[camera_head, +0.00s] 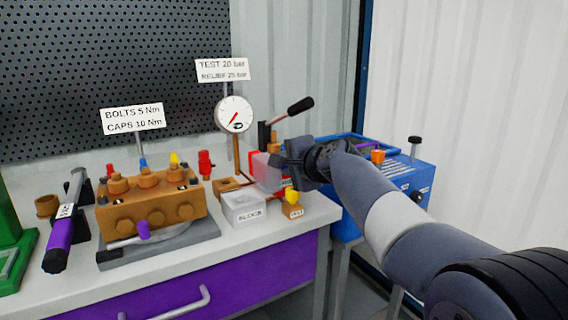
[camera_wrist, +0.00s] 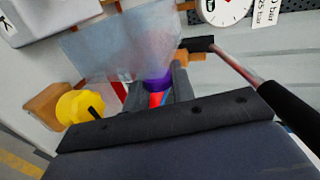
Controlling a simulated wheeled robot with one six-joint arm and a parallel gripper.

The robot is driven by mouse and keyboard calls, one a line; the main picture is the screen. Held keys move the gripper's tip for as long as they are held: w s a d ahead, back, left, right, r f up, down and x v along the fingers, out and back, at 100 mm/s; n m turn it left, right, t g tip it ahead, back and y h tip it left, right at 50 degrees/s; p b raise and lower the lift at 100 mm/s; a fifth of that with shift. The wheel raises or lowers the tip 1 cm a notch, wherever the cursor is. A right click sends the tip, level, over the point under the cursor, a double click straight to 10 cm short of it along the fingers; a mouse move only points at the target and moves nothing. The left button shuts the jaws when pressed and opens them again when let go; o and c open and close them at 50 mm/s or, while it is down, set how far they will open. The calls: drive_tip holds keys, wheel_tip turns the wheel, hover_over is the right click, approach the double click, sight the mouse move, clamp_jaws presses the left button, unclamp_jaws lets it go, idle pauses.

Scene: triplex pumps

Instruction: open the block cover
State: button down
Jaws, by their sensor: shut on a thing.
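The block cover (camera_head: 267,171) is a clear, see-through panel beside my gripper (camera_head: 285,163) in the head view. In the wrist view the cover (camera_wrist: 120,45) stands up in front of the fingers. My gripper (camera_wrist: 158,95) is shut around a small purple and red part (camera_wrist: 156,85) at the cover's lower edge, which looks like its handle. The white box labelled BLOCK (camera_head: 243,207) stands on the bench just left of and below the cover, and its top recess shows uncovered. Where cover and box join is hard to see.
A yellow knob (camera_head: 292,196) on an orange block stands close to the right of the box. A black-handled lever (camera_head: 300,106) and a pressure gauge (camera_head: 234,115) rise behind. An orange pump (camera_head: 150,205) stands left; a blue unit (camera_head: 395,180) lies right, behind my arm.

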idle(0.3)
drive_tip(key=c, duration=1.2)
unclamp_jaws()
drive_tip(key=shift+s, duration=0.1)
drive_tip(key=p+v, duration=0.1)
drive_tip(key=v, duration=0.9)
drive_tip(key=shift+s+d, duration=0.2)
drive_tip(key=shift+b+x, duration=0.35)
drive_tip(key=shift+x, duration=3.15)
drive_tip(key=shift+r, duration=0.1)
